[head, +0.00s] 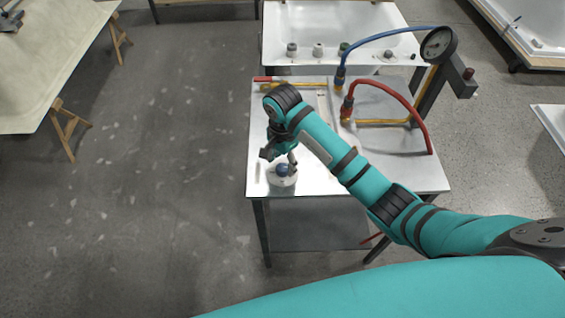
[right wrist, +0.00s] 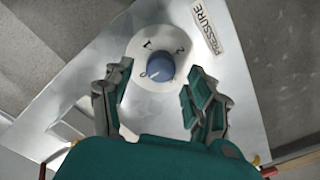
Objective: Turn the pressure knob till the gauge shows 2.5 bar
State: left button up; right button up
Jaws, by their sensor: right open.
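The blue pressure knob (head: 283,170) stands on a round white dial (head: 282,181) at the front left of the metal table. In the right wrist view the knob (right wrist: 160,68) sits on the dial (right wrist: 152,44), which carries the figures 0, 1 and 2. A small pale mark on the knob lies toward the 0. My right gripper (right wrist: 160,78) is open, a finger on either side of the knob, with visible gaps. In the head view this gripper (head: 279,158) is right above the knob. My left gripper is out of view.
A PRESSURE label (right wrist: 209,22) lies beside the dial. Red (head: 392,92) and blue (head: 385,37) hoses run across the back right of the metal table (head: 420,177). A white bathtub shell (head: 330,30) stands behind. The floor left of the table is clear.

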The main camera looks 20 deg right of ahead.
jog(key=shift+f, duration=1.1)
